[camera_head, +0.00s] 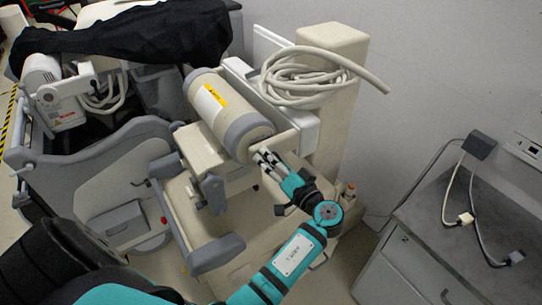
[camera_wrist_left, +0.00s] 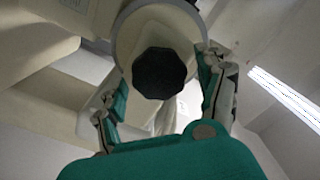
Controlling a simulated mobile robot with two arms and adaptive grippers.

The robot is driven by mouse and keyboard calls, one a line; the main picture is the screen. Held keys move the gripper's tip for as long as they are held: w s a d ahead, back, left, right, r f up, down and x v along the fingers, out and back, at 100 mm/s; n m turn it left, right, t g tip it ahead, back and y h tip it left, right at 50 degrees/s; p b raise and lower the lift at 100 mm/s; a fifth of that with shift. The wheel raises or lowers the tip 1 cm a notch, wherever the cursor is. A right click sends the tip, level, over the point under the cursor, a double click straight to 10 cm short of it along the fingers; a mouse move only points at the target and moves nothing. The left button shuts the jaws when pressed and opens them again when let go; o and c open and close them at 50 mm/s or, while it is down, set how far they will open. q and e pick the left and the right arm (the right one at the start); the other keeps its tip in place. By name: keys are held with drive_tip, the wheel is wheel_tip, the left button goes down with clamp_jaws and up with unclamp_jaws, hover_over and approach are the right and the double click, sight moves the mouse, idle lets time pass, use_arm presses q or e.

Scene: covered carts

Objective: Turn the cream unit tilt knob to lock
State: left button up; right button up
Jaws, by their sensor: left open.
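The cream unit (camera_head: 205,92) is a cream cylinder with grey end bands and a yellow label, mounted on a cream stand. In the left wrist view, a black many-sided knob (camera_wrist_left: 159,73) sits in front of a round pale housing (camera_wrist_left: 128,38). The knob is not visible in the head view. My left gripper (camera_head: 268,160) is at the near right end of the cylinder. In the wrist view, the fingers of this open gripper (camera_wrist_left: 161,78) appear on either side of the knob, with visible gaps. Contact is not visible. My right gripper is out of view.
A coiled cream hose (camera_head: 300,82) hangs on the column beside the cylinder. A grey cabinet (camera_head: 425,260) with cables stands at the right by the wall. A second cart (camera_head: 105,165) under a black cover (camera_head: 130,38) stands at the left.

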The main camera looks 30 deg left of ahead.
use_arm(q)
drive_tip(key=shift+s+d, duration=0.1)
drive_tip(key=shift+d, duration=0.05)
drive_tip(key=shift+c, duration=1.4)
drive_tip(key=c, duration=0.9)
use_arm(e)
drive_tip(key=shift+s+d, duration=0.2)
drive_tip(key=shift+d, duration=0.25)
